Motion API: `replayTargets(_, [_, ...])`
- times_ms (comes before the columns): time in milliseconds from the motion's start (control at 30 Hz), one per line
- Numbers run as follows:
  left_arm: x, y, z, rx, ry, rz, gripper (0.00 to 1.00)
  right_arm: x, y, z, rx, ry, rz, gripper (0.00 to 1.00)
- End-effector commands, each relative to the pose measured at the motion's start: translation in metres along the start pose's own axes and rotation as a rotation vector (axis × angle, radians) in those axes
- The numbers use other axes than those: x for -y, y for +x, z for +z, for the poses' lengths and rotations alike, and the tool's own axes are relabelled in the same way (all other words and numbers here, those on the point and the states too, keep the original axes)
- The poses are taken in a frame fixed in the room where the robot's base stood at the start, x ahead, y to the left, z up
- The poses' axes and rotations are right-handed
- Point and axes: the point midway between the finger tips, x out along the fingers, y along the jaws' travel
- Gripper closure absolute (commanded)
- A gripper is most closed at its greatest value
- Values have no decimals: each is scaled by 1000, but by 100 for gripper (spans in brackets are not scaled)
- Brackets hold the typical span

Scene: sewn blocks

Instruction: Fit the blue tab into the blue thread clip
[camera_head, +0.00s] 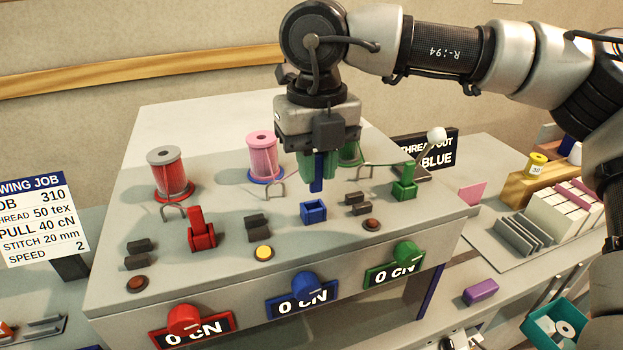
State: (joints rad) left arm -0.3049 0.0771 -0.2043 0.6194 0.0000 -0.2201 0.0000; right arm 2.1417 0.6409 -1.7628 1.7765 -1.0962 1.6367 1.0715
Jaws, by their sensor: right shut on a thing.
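The blue thread clip (313,212) is a small open blue box on the slanted grey panel. The blue tab (317,172) is a narrow upright piece. My right gripper (317,165) points straight down over the clip and is shut on the tab. Its green fingers hide the tab's upper part. The tab's lower end appears just above the clip's back edge; I cannot tell whether it touches. My left gripper is not in view.
A red tab sits in the red clip (202,234) at left, and a green one in the green clip (404,189) at right. Red (170,174) and pink (264,157) spools stand behind. Dark blocks and a yellow button (263,253) flank the blue clip.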

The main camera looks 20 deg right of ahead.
Motion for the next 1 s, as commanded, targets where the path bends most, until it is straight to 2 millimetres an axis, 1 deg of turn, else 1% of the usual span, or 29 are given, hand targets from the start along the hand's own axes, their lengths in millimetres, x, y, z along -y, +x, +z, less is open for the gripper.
replayTargets(33, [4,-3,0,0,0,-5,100,-4,1,2,0,0,0,100])
replayTargets(167, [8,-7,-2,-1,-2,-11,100,-6,11,3,-3,1,0,100])
replayTargets(300, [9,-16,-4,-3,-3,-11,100,-6,31,2,-3,1,0,100])
replayTargets(400, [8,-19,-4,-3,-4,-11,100,-6,41,2,-2,1,0,100])
replayTargets(500, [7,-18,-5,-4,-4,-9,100,-6,45,2,0,1,1,100])
replayTargets(667, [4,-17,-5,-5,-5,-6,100,-6,45,3,0,1,1,100])
replayTargets(833, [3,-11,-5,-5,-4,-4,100,-6,50,2,0,1,1,100])
replayTargets(867, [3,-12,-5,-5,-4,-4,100,-6,48,2,0,1,1,79])
replayTargets(1000, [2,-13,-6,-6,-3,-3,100,-6,47,2,0,1,1,57])
